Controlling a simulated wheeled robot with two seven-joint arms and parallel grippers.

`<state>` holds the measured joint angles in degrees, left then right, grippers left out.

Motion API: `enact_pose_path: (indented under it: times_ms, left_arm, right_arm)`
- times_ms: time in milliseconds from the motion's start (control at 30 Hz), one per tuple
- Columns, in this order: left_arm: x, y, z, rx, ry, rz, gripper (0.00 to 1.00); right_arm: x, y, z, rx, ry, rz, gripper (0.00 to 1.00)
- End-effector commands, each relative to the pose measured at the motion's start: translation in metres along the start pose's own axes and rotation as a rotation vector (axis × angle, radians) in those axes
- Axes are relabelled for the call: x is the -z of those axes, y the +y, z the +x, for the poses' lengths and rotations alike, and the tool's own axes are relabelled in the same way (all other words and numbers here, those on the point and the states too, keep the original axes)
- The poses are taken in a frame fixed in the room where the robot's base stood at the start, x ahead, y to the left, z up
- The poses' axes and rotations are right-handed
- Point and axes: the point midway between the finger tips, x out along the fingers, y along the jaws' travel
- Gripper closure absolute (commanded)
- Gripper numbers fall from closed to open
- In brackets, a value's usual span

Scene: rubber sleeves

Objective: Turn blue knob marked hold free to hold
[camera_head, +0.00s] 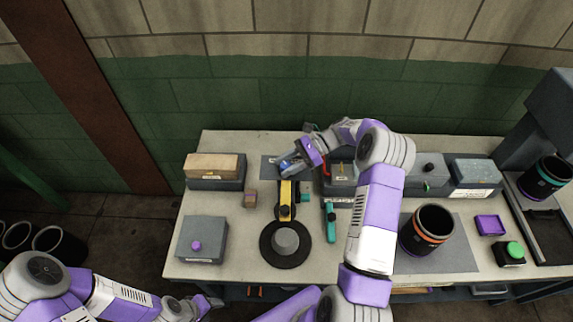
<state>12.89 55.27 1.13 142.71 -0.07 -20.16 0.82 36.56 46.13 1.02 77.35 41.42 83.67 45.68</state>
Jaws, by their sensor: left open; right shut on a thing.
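My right gripper (290,161) reaches in from the right over the back middle of the table. It is shut on a small blue part, which looks like the blue knob (284,163). The fingers and wrist hide most of the knob, so its marking and its pointing direction cannot be read. My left gripper (207,303) is open and low at the front left, below the table's front edge and away from the knob.
A yellow-black tool (286,200) and a black disc with a grey hub (285,240) lie just in front of the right gripper. A grey box with a purple knob (196,245) stands left. A black sleeve (430,226) stands right. The front left tabletop (225,272) is clear.

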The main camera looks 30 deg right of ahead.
Motion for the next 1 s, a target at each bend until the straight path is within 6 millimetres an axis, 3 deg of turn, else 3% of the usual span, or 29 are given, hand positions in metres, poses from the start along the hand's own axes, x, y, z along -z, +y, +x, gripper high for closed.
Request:
enact_pose_path:
  times_ms: [300,333,467,767,1000]
  left_arm:
    - [0.0,0.0,0.0,0.0,0.0,0.0,0.44]
    - [0.0,0.0,0.0,0.0,0.0,0.0,0.44]
    - [0.0,0.0,0.0,0.0,0.0,0.0,0.44]
    - [0.0,0.0,0.0,0.0,0.0,0.0,0.44]
    - [0.0,-0.002,0.005,0.0,0.0,0.0,0.44]
  right_arm:
    - [-0.001,0.0,0.001,-0.004,-0.003,-0.001,0.85]
    - [-0.001,0.0,0.001,-0.004,-0.003,-0.001,0.51]
    - [-0.001,0.0,0.001,-0.003,-0.003,-0.001,0.33]
    - [0.0,0.0,-0.001,0.0,-0.001,-0.001,0.33]
    - [0.001,-0.001,-0.034,0.003,0.0,-0.001,0.33]
